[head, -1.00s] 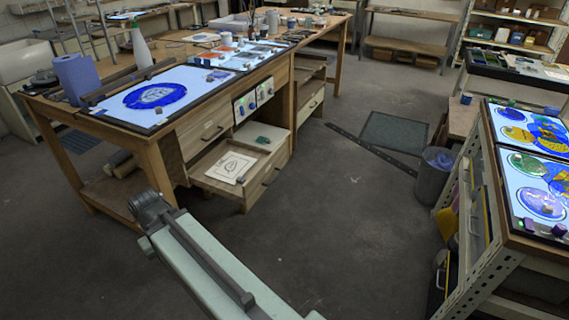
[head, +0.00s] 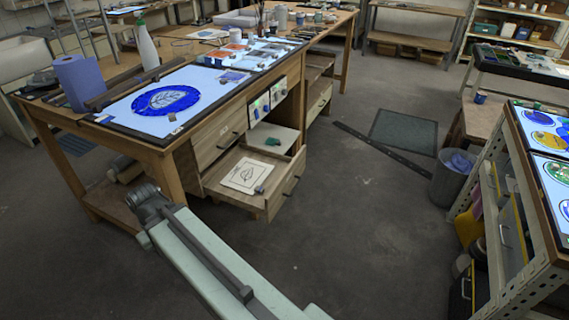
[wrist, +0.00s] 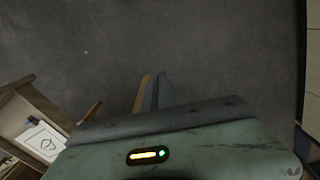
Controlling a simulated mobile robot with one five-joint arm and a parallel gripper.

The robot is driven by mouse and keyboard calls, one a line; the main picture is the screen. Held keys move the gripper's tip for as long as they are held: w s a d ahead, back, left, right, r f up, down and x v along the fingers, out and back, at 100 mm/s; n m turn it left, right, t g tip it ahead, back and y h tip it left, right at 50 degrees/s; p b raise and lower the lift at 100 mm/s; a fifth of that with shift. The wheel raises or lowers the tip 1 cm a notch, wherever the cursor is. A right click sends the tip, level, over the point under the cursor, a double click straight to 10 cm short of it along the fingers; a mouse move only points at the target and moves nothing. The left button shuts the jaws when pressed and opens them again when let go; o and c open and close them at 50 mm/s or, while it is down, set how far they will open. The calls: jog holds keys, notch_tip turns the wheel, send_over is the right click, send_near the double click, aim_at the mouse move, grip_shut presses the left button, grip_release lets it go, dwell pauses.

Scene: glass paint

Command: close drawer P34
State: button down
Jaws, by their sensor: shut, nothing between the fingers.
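An open wooden drawer (head: 283,187) sticks out low from the left workbench. I cannot read a P34 label on it. The drawer's front has a dark bar handle (head: 291,186). In the wrist view the drawer (wrist: 52,108) and its sheet (wrist: 40,141) show at the lower left. My gripper (wrist: 153,88) is shut and empty over bare floor, to the right of the drawer and apart from it. My gripper's fingers do not show in the head view.
A shut drawer (head: 219,136) sits above the open one. The light table (head: 140,120) on the bench carries a blue glass piece. A grey bin (head: 451,178) and a metal-framed cart (head: 500,240) stand at the right.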

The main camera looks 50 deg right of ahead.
jog(key=shift+w+d+r, duration=0.1)
jog(key=shift+w, duration=0.15)
